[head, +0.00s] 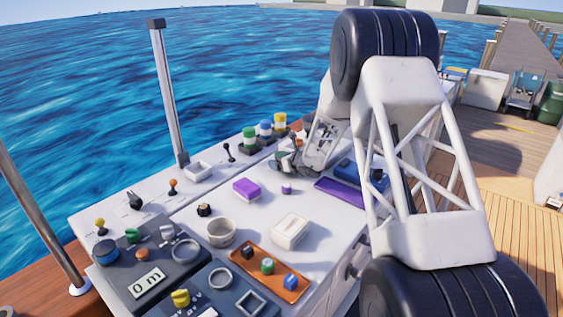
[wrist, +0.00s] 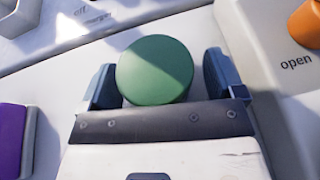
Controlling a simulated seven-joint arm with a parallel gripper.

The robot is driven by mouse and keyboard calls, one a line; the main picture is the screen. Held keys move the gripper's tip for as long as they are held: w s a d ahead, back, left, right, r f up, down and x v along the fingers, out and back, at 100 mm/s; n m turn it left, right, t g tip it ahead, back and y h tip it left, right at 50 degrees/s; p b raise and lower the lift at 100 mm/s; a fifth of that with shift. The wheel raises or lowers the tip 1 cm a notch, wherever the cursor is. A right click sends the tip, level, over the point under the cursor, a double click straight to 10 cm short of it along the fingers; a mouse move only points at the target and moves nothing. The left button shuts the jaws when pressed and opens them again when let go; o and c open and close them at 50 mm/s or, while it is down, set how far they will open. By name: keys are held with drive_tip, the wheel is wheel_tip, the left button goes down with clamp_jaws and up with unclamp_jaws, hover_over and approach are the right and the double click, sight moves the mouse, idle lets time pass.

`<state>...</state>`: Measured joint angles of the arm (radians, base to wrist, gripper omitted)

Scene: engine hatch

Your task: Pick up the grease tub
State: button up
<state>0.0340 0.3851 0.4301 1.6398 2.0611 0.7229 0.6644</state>
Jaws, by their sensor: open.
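A round, dark green top (wrist: 155,70), which I take to be the grease tub, sits between the two fingers of my gripper (wrist: 160,85) in the wrist view. The fingers stand apart on its left and right. A narrow gap shows on the right; on the left I cannot tell whether the finger touches.
Close by are a purple block (head: 245,189), a purple mat (head: 341,191) and coloured stacked lamps (head: 265,130). Nearer are a round cup (head: 221,233), a white box (head: 290,231) and an orange tray (head: 256,284) with small parts. An orange knob (wrist: 306,22) marked "open" is at the right.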

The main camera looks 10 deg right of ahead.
sight(282, 154)
drive_tip(key=c, duration=1.1)
drive_tip(key=shift+r, duration=0.15)
wheel_tip(282, 154, up, 10)
drive_tip(key=shift+f, duration=0.15)
idle(0.6)
